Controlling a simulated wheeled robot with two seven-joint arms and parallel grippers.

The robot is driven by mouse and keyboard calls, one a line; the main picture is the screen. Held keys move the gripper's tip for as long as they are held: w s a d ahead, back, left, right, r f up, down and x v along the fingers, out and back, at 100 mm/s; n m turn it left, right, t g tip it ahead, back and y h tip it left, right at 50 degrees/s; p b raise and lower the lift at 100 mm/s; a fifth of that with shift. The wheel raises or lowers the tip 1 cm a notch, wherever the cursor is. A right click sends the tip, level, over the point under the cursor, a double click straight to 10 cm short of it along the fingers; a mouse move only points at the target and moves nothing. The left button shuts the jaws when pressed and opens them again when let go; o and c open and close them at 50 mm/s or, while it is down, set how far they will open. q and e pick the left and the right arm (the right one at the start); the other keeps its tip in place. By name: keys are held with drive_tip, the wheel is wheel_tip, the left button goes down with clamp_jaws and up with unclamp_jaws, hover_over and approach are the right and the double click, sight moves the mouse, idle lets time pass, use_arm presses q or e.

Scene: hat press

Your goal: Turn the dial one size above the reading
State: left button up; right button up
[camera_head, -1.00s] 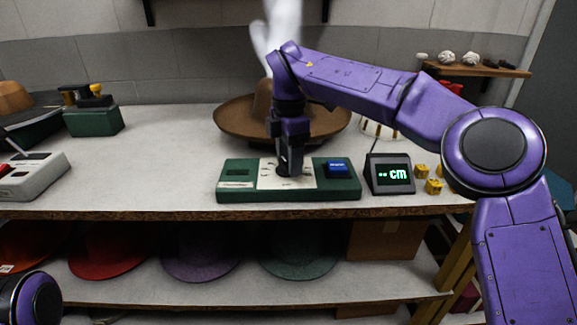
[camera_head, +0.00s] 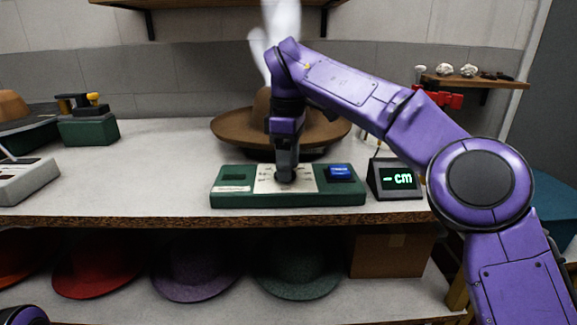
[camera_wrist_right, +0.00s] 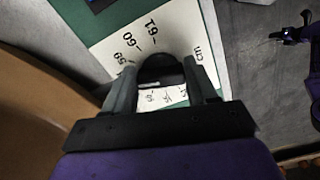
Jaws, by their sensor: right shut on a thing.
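The green control box (camera_head: 335,199) stands on the workbench with a white scale plate (camera_head: 306,182) on top. My right gripper (camera_head: 286,175) reaches down onto the middle of the plate. In the right wrist view my right gripper (camera_wrist_right: 165,88) is shut on the dark round dial (camera_wrist_right: 160,68). The scale (camera_wrist_right: 125,45) shows 59, 60 and 61 and "cm"; the dial's pointer is hidden. The display (camera_head: 395,179) shows a dash-like mark and "cm", with no number legible. My left gripper is out of view.
A brown hat (camera_head: 235,129) stands behind the box, with white steam above it. A grey lever box (camera_head: 25,180) and a green box (camera_head: 88,130) stand at left. Coloured hats and a carton (camera_head: 390,252) fill the shelf below. The bench between is clear.

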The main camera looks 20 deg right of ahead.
idle(0.5)
drive_tip(key=o, duration=1.1)
drive_tip(key=shift+c, duration=0.2)
drive_tip(key=shift+r, duration=0.1)
wheel_tip(320, 180, up, 10)
drive_tip(key=p, duration=0.6)
drive_tip(key=shift+r+p, duration=0.2)
drive_tip(key=shift+p, duration=0.2)
